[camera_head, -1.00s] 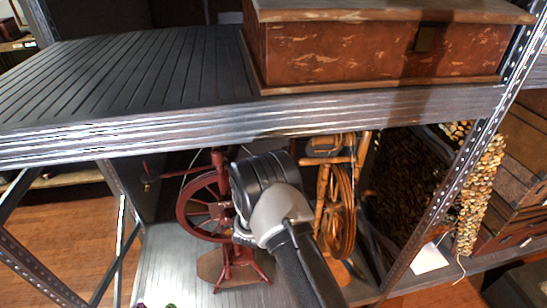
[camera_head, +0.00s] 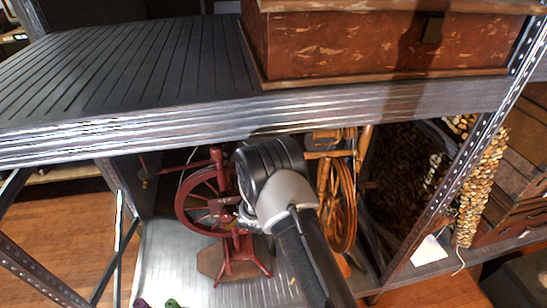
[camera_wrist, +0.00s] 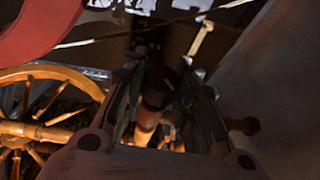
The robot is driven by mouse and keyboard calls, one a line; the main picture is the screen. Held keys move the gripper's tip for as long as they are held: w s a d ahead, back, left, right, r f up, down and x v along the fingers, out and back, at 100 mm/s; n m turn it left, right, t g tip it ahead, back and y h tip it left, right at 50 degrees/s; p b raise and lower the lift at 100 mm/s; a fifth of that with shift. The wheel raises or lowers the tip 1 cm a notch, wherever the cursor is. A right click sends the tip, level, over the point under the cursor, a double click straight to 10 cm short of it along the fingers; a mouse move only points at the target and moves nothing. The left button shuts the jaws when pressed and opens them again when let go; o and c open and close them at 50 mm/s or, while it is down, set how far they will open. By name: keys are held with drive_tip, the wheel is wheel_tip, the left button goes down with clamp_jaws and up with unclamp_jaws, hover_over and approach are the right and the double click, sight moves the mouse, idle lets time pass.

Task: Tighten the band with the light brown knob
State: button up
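A red spinning wheel (camera_head: 205,195) stands on the lower shelf, left of my arm in the head view. A light brown spinning wheel (camera_head: 340,205) stands to its right, partly behind my arm. My gripper (camera_wrist: 163,82) is open in the wrist view, its dark fingers on either side of a brown knob-like piece (camera_wrist: 157,90) with a lighter brown stem (camera_wrist: 146,125). Gaps show beside the piece; contact is not clear. Shadow leaves the knob's exact shade unclear. The light wheel's spokes (camera_wrist: 40,115) show at left. In the head view my wrist hides most of the gripper.
The upper shelf (camera_head: 120,75) lies close above my arm and carries a worn wooden chest (camera_head: 370,48). Perforated metal posts (camera_head: 445,190) frame the bay. A red curved part (camera_wrist: 35,30) fills the wrist view's upper left. Small coloured items (camera_head: 170,303) lie at the shelf's front.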

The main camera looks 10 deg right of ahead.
drive_tip(key=c, duration=0.4)
drive_tip(key=shift+c, duration=0.2)
drive_tip(key=m+t+h, duration=0.1)
drive_tip(key=t+h, duration=0.1)
drive_tip(key=t, duration=0.1)
drive_tip(key=shift+m, duration=0.3)
drive_tip(key=shift+r+m+t+h, duration=0.1)
drive_tip(key=shift+m+t+h, duration=1.2)
drive_tip(key=shift+h, duration=0.2)
drive_tip(key=o, duration=1.1)
